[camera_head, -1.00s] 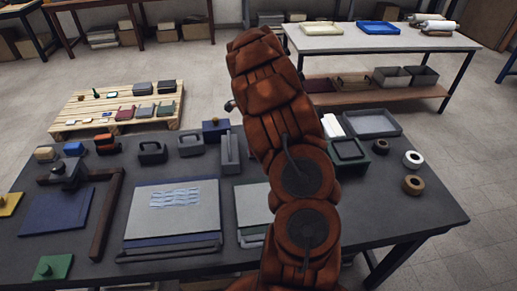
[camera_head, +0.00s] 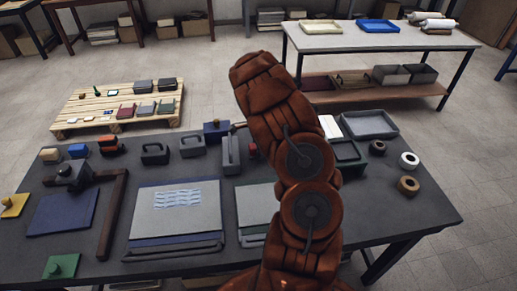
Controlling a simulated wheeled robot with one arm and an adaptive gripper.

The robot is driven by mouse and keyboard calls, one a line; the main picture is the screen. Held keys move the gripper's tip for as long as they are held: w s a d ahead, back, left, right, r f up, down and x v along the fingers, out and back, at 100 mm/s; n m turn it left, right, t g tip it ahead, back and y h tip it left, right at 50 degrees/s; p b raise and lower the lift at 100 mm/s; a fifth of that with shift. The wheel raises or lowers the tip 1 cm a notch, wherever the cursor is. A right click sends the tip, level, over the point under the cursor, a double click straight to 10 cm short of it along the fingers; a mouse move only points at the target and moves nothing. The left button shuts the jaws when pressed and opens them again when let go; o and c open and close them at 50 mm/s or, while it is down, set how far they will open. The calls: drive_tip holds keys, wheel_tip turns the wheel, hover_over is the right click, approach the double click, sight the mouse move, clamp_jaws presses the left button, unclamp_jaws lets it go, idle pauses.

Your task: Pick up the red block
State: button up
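My rust-brown arm rises over the middle of the table, and its end is hidden behind its own links. Only a small dark reddish piece sticks out left of the arm, close to a blue block with a knob (camera_head: 215,131); I cannot tell if it is part of my gripper. No finger gap or held thing shows. A dark red flat block (camera_head: 127,110) lies on the wooden pallet beyond the table. A small reddish thing (camera_head: 252,150) shows on the table just left of my arm, partly hidden.
The pallet (camera_head: 68,126) carries several small items. The table's right front is clear.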

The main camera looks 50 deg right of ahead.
drive_tip(key=shift+c, duration=0.4)
drive_tip(key=c, duration=1.3)
drive_tip(key=shift+o, duration=0.2)
drive_tip(key=shift+r, duration=0.2)
drive_tip(key=shift+r+b, duration=1.15)
drive_tip(key=shift+r, duration=0.25)
drive_tip(key=shift+s+a+r+b, duration=0.3)
drive_tip(key=shift+s+a, duration=0.25)
drive_tip(key=shift+a, duration=0.15)
drive_tip(key=s+a+b, duration=0.1)
drive_tip(key=s+a, duration=0.2)
drive_tip(key=s+a+r+b, duration=0.1)
drive_tip(key=s+a+b, duration=0.1)
drive_tip(key=a, duration=0.2)
drive_tip(key=s+a+b, duration=0.1)
drive_tip(key=s+a, duration=0.2)
drive_tip(key=a, duration=0.1)
drive_tip(key=shift+s+a+r, duration=0.1)
drive_tip(key=shift+s+r, duration=0.05)
drive_tip(key=shift+s, duration=0.2)
